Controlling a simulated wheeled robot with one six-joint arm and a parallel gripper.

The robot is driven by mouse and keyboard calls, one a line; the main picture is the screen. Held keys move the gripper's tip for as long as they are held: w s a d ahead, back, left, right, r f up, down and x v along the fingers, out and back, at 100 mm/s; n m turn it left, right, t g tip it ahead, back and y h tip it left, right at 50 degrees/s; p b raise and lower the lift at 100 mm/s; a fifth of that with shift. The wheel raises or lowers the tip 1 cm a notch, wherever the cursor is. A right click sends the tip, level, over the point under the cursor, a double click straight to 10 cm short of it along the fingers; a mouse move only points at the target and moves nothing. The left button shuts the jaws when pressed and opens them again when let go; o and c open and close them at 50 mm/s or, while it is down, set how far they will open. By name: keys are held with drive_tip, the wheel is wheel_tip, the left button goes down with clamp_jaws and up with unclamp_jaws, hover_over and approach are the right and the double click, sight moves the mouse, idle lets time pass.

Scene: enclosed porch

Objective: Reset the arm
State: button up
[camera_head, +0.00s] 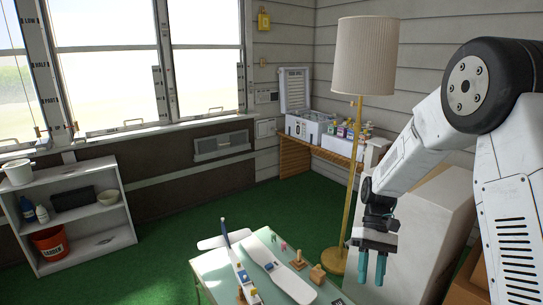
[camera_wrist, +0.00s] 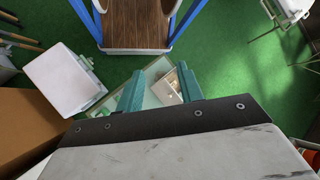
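My gripper (camera_head: 371,268) hangs from my raised arm on the right of the head view, with its teal fingers pointing down. In the wrist view my gripper (camera_wrist: 158,88) shows its two teal fingers apart with nothing held between them. In the head view it hangs right of a low pale-green table (camera_head: 213,267). On the table lie white model-plane parts, including a wing-like piece (camera_head: 283,280), and a few small wooden pieces (camera_head: 317,274). Part of the tabletop shows between and beyond the fingers in the wrist view.
A floor lamp (camera_head: 365,55) stands close behind my arm. A pale cabinet (camera_head: 432,225) is behind my gripper. A wooden bench (camera_head: 294,157) with boxes and bottles runs along the back wall. A white shelf (camera_head: 113,215) is at left. Green floor (camera_head: 170,235) is open between shelf and table.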

drive_tip(key=s+d+r+m+t+h, duration=0.1)
drive_tip(key=s+r+t, duration=0.3)
drive_tip(key=s+r, duration=0.6)
drive_tip(key=s+d+r+m+t+h, duration=0.1)
drive_tip(key=s+r+t, duration=0.4)
drive_tip(key=s+r, duration=0.5)
drive_tip(key=s, duration=0.4)
drive_tip(key=shift+m, duration=0.4)
